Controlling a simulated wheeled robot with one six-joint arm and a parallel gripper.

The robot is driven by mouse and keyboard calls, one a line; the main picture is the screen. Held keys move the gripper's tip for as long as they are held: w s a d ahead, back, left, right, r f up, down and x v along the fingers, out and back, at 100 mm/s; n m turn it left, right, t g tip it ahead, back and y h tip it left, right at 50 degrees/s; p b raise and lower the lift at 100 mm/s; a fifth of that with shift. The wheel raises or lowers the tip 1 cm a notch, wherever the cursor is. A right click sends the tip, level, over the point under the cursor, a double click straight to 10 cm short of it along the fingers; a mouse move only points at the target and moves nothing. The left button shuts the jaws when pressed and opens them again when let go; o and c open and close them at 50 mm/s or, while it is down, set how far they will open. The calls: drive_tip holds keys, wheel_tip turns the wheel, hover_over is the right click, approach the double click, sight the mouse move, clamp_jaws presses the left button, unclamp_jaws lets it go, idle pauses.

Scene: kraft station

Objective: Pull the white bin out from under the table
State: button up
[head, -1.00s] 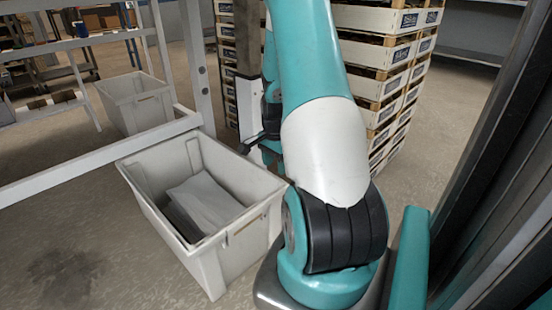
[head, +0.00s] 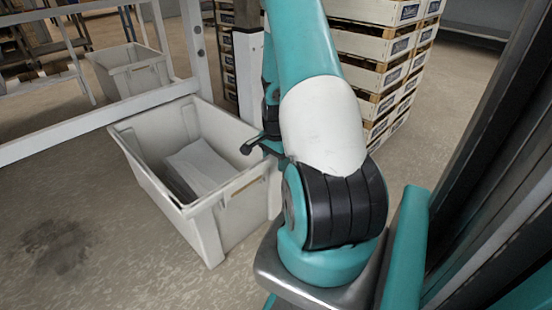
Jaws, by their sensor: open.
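The white bin (head: 234,212) stands upright on the floor at the left centre, with whitish and grey flat items (head: 203,165) inside. The lower white beam (head: 150,104) of the table frame runs along its far side, and most of the bin shows on the near side of that beam. My gripper (head: 258,145) appears at the bin's right far rim, partly hidden behind my arm. Its dark fingers are open with nothing seen between them. I cannot tell whether they touch the rim.
A second pale bin (head: 132,74) stands farther back at the left. Tall stacks of wooden crates (head: 384,52) stand behind my arm. A white table leg (head: 196,45) rises behind the bin. The floor at the lower left is clear, apart from a dark stain.

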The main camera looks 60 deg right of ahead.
clamp_jaws()
idle(1.4)
